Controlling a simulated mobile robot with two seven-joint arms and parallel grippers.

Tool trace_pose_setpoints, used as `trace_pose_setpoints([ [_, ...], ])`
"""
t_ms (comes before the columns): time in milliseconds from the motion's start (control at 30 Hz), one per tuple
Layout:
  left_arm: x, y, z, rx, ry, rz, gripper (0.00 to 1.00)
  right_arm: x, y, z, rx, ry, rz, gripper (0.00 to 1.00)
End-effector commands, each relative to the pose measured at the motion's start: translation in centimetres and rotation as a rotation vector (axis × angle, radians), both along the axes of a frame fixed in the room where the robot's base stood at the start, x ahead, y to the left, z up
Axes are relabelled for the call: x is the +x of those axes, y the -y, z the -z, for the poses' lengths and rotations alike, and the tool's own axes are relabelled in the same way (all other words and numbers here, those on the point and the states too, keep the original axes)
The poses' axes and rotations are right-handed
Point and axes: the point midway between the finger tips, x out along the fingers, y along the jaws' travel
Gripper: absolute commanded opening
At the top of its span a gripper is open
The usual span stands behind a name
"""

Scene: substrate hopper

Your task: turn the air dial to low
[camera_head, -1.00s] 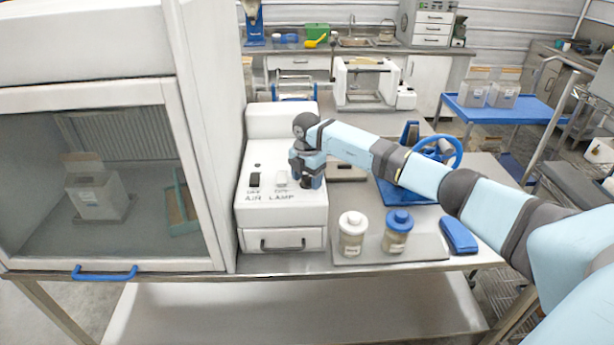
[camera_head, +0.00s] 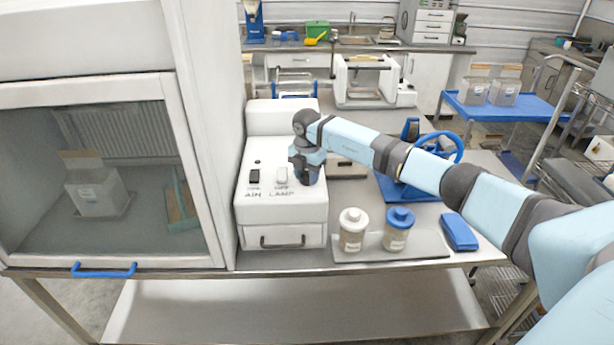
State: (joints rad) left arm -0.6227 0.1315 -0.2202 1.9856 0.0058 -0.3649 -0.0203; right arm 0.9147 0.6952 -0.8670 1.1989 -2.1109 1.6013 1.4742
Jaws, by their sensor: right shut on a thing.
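The white control box (camera_head: 282,211) stands on the bench, with the labels AIR and LAMP on its sloped front. My right gripper (camera_head: 308,178) points down at the right side of the box top, just right of the white switch. My left gripper is not in view.
A glass-fronted cabinet (camera_head: 172,83) with a blue handle stands close on the left. Right of the box, a white-lidded jar (camera_head: 352,230) and a blue-lidded jar (camera_head: 398,230) stand on a tray. A blue block (camera_head: 459,232) and a blue handwheel device (camera_head: 400,188) are farther right.

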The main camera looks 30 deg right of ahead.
Motion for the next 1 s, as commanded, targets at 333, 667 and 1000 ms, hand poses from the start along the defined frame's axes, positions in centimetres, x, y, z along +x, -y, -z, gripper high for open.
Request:
trace_pose_setpoints([
  [333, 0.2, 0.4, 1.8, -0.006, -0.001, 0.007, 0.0, 0.1, 0.1, 0.1, -0.002, 0.003, -0.298, 0.14],
  [667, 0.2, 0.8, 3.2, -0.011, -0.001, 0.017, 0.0, 0.1, 0.1, 0.1, -0.001, 0.003, -0.612, 0.14],
  [1000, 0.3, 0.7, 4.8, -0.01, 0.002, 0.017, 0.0, 0.1, 0.1, 0.1, -0.003, 0.004, -0.935, 0.14],
])
